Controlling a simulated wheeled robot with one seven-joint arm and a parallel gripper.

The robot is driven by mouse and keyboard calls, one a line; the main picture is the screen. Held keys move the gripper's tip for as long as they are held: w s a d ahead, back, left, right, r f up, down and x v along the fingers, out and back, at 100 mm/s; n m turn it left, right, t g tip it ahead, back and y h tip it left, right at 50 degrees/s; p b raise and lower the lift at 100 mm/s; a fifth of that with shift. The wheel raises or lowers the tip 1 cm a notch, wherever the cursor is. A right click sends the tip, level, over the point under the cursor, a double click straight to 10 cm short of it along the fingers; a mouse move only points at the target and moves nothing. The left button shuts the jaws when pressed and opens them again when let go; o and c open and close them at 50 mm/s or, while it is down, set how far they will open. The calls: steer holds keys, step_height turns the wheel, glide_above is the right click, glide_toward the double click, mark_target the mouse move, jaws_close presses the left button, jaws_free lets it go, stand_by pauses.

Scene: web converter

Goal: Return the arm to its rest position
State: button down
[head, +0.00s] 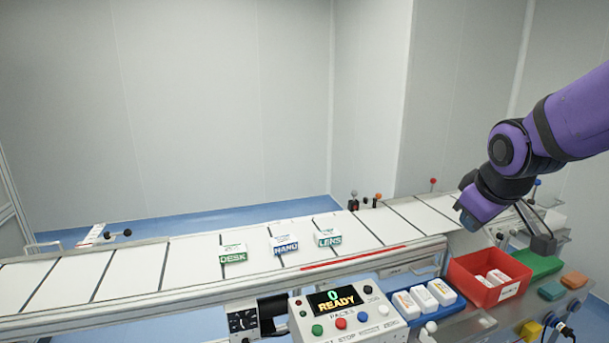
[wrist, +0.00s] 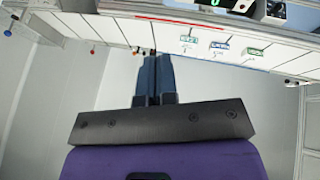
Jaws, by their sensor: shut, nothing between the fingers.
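My purple arm reaches in from the right in the head view, and my gripper (head: 466,220) hangs over the right end of the white conveyor (head: 190,262). In the wrist view my gripper (wrist: 154,62) points toward the conveyor, with its two blue-grey fingers together and nothing between them. Three small packs, labelled DESK (head: 233,254), NANO (head: 285,245) and LENS (head: 328,238), stand on the belt well to the left of my gripper. They also show in the wrist view, where their labels are too small to read.
A control box (head: 345,312) reads "0 READY". Right of it are a blue tray (head: 406,313) of white packs and a red bin (head: 462,281) holding packs. The room behind the conveyor is clear.

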steer(key=s+r+m, duration=0.2)
steer(key=s+r, duration=0.1)
steer(key=s, duration=0.6)
steer(key=s+r+m, duration=0.3)
steer(key=s, duration=0.6)
steer(key=shift+d+r+m+g+y, duration=0.15)
steer(key=shift+d+m+g+y, duration=0.15)
steer(key=shift+g, duration=0.1)
